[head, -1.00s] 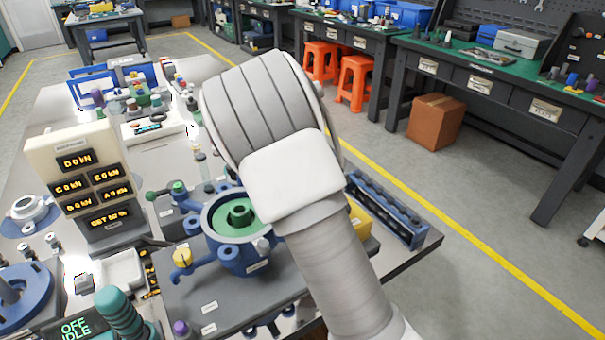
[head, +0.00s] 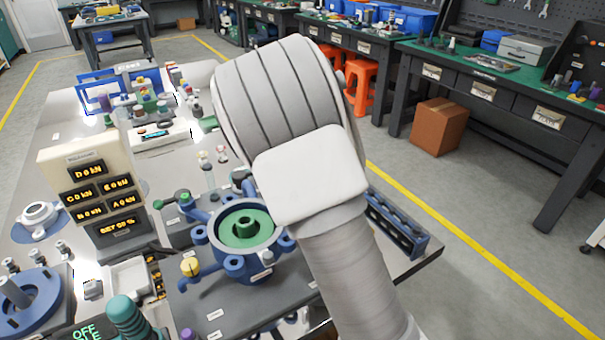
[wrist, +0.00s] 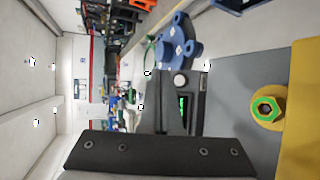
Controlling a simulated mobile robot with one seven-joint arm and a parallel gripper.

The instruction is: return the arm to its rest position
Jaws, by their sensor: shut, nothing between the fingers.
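My arm (head: 300,165) rises through the middle of the head view, bent at a large grey joint, and hides whatever is behind it. My gripper (wrist: 160,154) shows only as a dark bar with screws along the bottom of the wrist view. It is shut, and nothing is seen held in it. The fingertips are not clearly visible. The wrist view is turned sideways, with the ceiling at left and bench fixtures at right.
A blue fixture with a green ring (head: 242,225) stands on the bench left of my arm. A display panel (head: 98,195) stands further left. A blue rack (head: 395,225) lies right of the arm. The wrist view shows a yellow block (wrist: 300,110). Open floor (head: 490,215) lies right.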

